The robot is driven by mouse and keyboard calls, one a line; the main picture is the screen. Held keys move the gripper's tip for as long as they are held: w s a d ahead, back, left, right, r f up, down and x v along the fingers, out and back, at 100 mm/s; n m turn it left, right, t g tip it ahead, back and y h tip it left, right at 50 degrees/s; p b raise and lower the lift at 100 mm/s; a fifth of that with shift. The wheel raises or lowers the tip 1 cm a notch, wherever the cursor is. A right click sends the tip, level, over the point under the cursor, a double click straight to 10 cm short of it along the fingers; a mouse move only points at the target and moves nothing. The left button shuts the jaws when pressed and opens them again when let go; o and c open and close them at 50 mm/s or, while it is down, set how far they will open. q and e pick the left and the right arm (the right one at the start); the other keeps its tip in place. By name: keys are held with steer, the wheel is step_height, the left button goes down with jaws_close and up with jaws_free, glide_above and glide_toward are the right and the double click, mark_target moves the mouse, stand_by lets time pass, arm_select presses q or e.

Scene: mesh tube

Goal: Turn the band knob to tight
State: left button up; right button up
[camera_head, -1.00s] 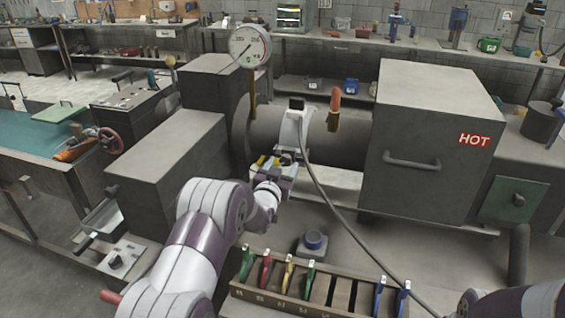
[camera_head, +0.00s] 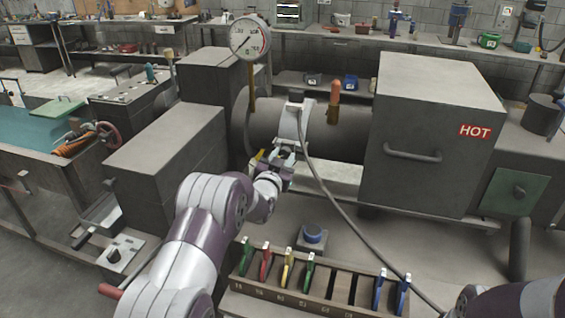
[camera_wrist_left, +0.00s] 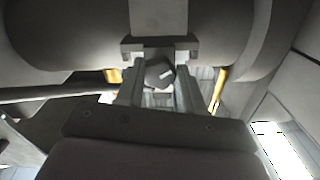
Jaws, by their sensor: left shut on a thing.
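The light band (camera_head: 298,122) wraps around the dark horizontal tube (camera_head: 265,130); a grey box and a cable sit on it. In the left wrist view the band (camera_wrist_left: 158,16) runs down to a bracket, with the dark faceted band knob (camera_wrist_left: 159,72) and its pale mark just below. My left gripper (camera_head: 285,155) is at the front of the band, its fingers (camera_wrist_left: 160,88) shut on the knob from both sides. The knob is mostly hidden in the head view. Only part of my right arm shows at the lower right; its gripper is out of view.
A dial gauge (camera_head: 250,40) stands above the tube. An orange-handled fitting (camera_head: 334,100) is right of the band. A box marked HOT (camera_head: 430,140) stands at right.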

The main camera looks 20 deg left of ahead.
arm_select(q)
steer(key=m+b, duration=0.1)
steer(key=b, duration=0.1)
steer(key=m+b, duration=0.1)
steer(key=m, duration=0.1)
steer(key=shift+f+b, duration=0.25)
steer(key=shift+b, duration=0.15)
steer(key=m+b, duration=0.2)
steer(key=shift+r+m+b, duration=0.1)
steer(key=shift+m+b, duration=0.2)
steer(key=shift+b, duration=0.05)
steer(key=shift+r+m+b, duration=0.15)
steer(key=shift+m+b, duration=0.35)
steer(key=o, duration=1)
steer(key=shift+o, duration=0.2)
steer(key=shift+s, duration=0.1)
